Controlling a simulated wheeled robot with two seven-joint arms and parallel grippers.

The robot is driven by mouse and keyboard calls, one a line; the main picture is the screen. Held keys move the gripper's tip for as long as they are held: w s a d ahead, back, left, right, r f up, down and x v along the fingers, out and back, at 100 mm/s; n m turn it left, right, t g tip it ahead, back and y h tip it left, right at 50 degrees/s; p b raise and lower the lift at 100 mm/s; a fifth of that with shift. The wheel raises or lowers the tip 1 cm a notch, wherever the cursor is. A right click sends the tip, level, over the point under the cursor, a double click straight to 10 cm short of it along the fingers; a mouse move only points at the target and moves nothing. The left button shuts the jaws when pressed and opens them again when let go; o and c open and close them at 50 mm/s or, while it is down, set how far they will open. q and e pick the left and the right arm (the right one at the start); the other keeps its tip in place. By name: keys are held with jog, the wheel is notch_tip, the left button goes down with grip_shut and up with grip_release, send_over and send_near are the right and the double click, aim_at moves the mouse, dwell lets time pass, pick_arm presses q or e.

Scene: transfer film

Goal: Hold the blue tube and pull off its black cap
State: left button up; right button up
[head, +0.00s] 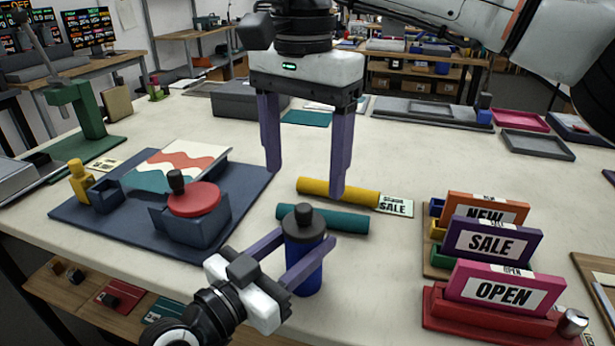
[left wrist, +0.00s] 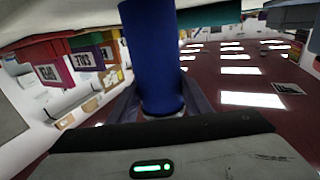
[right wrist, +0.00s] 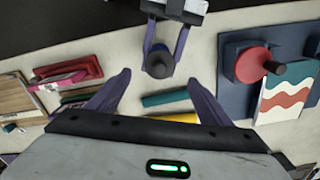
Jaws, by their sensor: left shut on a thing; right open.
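The blue tube (head: 305,262) stands upright near the front edge of the table, with its black cap (head: 304,213) on top. My left gripper (head: 308,262) is shut on the tube's body from the front left. The tube also fills the middle of the left wrist view (left wrist: 152,60). My right gripper (head: 307,180) is open and empty, fingers pointing down, above and behind the tube. In the right wrist view the cap (right wrist: 159,65) shows ahead, between and beyond the open fingers (right wrist: 163,95). The cap's contact with the tube looks closed.
A yellow roll (head: 338,192) and a teal roll (head: 340,219) lie behind the tube. A navy mat (head: 120,222) with a red-topped stamp block (head: 193,199) is left. Sign blocks (head: 490,242) stand right. The table between the tube and signs is clear.

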aim_at(304, 206)
jog(key=n, duration=0.2)
jog(key=r+n, duration=0.2)
jog(key=n, duration=0.1)
jog(key=shift+s+d+n+t, duration=0.2)
jog(key=shift+s+n+t, duration=0.1)
jog(key=shift+s+t, duration=0.1)
jog(key=f+n, duration=0.2)
jog(key=f, duration=0.1)
jog(key=f+n, duration=0.2)
jog(key=f, duration=0.1)
jog(key=w+f+n, duration=0.1)
jog(key=f+n, duration=0.1)
jog(key=f, duration=0.1)
jog(key=shift+a+f+n+t+y, duration=0.2)
jog(key=shift+f+n+t+y, duration=0.2)
jog(key=c, duration=1.2)
jog(key=shift+r, duration=0.1)
jog(key=shift+c, duration=0.2)
jog(key=shift+r, duration=0.15)
jog(key=shift+r, duration=0.95)
